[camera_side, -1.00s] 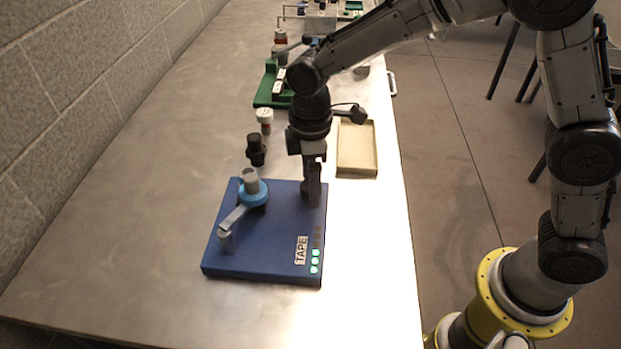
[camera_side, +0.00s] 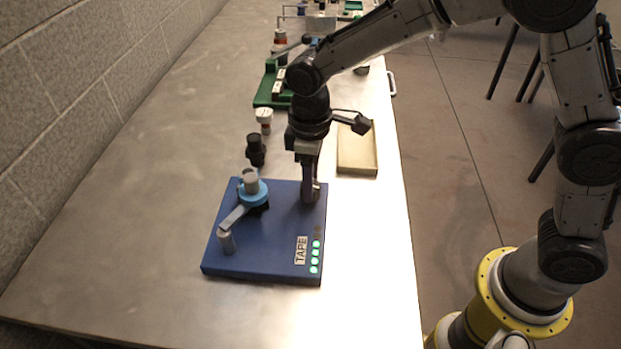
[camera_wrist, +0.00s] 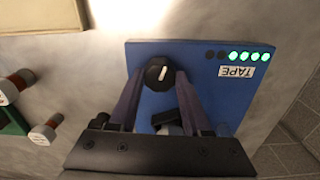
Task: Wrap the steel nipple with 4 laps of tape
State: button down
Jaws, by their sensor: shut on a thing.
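The blue taping station (camera_side: 265,250) lies on the steel table with a TAPE label (camera_side: 301,250). The grey steel nipple (camera_side: 251,184) stands upright on its left part, with a light-blue tape ring (camera_side: 253,196) around it. A pale arm or strip runs from the ring to a short grey post (camera_side: 227,242). My gripper (camera_side: 311,192) is low at the station's right side. In the wrist view its fingers (camera_wrist: 160,85) are shut on a black knob (camera_wrist: 158,73) with a white mark. Several lamps (camera_wrist: 250,57) glow green and two are dark. My gripper body hides most of the nipple there.
A black fitting (camera_side: 256,150) and a white-capped jar (camera_side: 264,118) stand behind the station. A tan tray (camera_side: 357,148) lies behind my gripper, near the right edge. A green fixture (camera_side: 272,88) is farther back. The table's left side is clear.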

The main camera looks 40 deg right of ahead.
dwell(0.3)
jog(key=shift+c, duration=1.8)
grip_release()
notch_tip(320, 180, up, 14)
jog(key=shift+d+f, duration=0.1)
